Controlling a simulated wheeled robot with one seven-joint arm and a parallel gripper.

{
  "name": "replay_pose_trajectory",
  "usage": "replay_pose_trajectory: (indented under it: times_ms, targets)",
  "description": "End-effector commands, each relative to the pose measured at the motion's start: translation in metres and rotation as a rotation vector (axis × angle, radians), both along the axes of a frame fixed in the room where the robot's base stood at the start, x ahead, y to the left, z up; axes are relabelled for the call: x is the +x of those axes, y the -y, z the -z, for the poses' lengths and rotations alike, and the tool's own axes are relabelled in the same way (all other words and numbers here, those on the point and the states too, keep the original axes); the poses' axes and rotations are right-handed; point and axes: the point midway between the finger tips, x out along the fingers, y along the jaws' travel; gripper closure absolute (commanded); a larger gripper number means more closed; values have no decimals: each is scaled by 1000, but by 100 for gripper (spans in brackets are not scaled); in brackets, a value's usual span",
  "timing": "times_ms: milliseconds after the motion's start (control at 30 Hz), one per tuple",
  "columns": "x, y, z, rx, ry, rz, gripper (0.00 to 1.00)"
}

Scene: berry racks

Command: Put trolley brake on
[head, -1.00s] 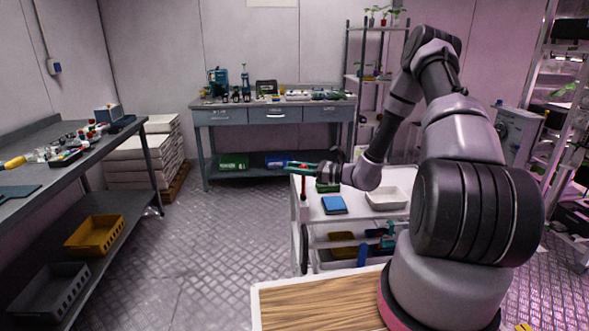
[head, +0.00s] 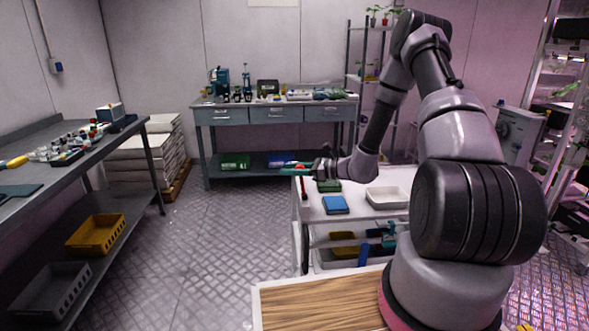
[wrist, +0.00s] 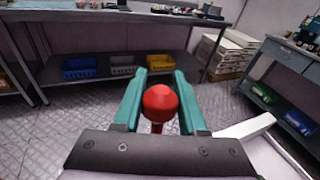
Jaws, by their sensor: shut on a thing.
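My gripper (head: 294,167) has teal fingers, which also show in the wrist view (wrist: 158,86) on both sides of the knob. It is shut on the knob.
On the trolley top are a blue box (head: 335,205), a green item (head: 328,186) and a white tray (head: 386,197). A workbench (head: 25,148) stands at the left, and a drawer desk (head: 277,116) at the back. The floor (head: 205,225) between is clear.

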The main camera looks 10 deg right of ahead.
Motion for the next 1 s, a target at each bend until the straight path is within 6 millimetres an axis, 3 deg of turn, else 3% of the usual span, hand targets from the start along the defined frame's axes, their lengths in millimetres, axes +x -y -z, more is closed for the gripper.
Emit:
replay_pose_trajectory:
  times_ms: [600, 1000]
  targets:
    - [2, -52, 39, -572, -39, -8, 100]
    - [4, -67, 76, -925, -68, -6, 100]
